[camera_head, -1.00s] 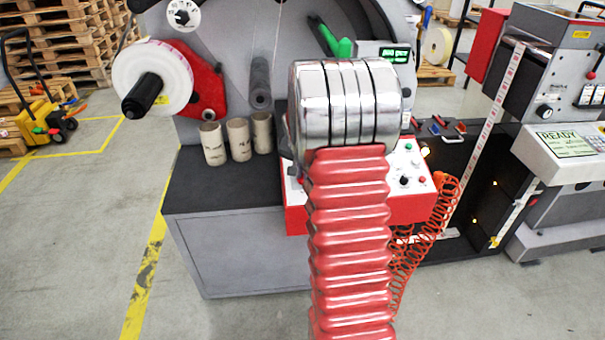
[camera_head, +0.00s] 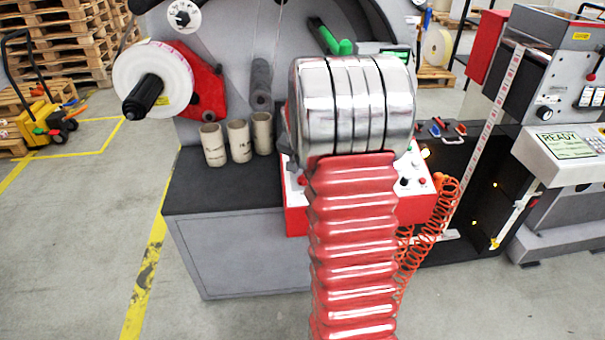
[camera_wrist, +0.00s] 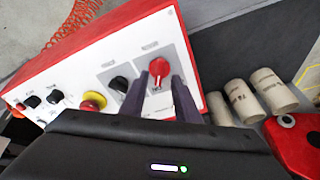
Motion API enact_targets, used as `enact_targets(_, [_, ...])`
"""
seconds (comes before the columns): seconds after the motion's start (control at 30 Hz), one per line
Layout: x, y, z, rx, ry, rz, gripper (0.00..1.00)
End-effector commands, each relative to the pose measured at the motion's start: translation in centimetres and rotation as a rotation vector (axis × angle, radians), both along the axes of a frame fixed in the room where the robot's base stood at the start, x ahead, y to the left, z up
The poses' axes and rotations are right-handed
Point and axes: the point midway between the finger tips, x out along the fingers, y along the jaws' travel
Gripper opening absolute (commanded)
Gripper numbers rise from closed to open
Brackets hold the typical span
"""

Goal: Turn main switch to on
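A red rotary knob (camera_wrist: 159,67) sits on a grey plate on the white face of the red-edged control panel (camera_wrist: 75,68) in the wrist view. It looks like the main switch; its label and setting are too small to read. My gripper (camera_wrist: 159,78) has two dark fingers, apart, with their tips around the lower part of the knob, one at each side. I cannot tell whether they touch it. In the head view my arm hides the gripper and the knob; part of the control panel (camera_head: 416,205) shows to the right of my arm.
A black knob (camera_wrist: 119,84) and a yellow-ringed red button (camera_wrist: 93,101) lie left of the red knob. Cardboard cores (camera_wrist: 245,102) stand on the dark shelf at right, near a red machine part (camera_wrist: 298,140). A coiled orange hose (camera_head: 432,215) hangs beside the panel.

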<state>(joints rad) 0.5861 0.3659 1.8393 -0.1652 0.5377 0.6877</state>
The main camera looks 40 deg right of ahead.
Motion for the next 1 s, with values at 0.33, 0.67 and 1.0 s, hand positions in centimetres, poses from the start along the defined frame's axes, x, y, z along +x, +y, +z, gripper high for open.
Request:
enact_targets(0.33, [-1.4, 1.6, 5.2, -0.001, -0.004, 0.0, 0.29])
enact_targets(0.67, [-2.6, 2.9, 9.1, 0.001, -0.001, -0.001, 0.29])
enact_targets(1.0, [-2.8, 3.1, 9.6, 0.002, -0.001, 0.0, 0.29])
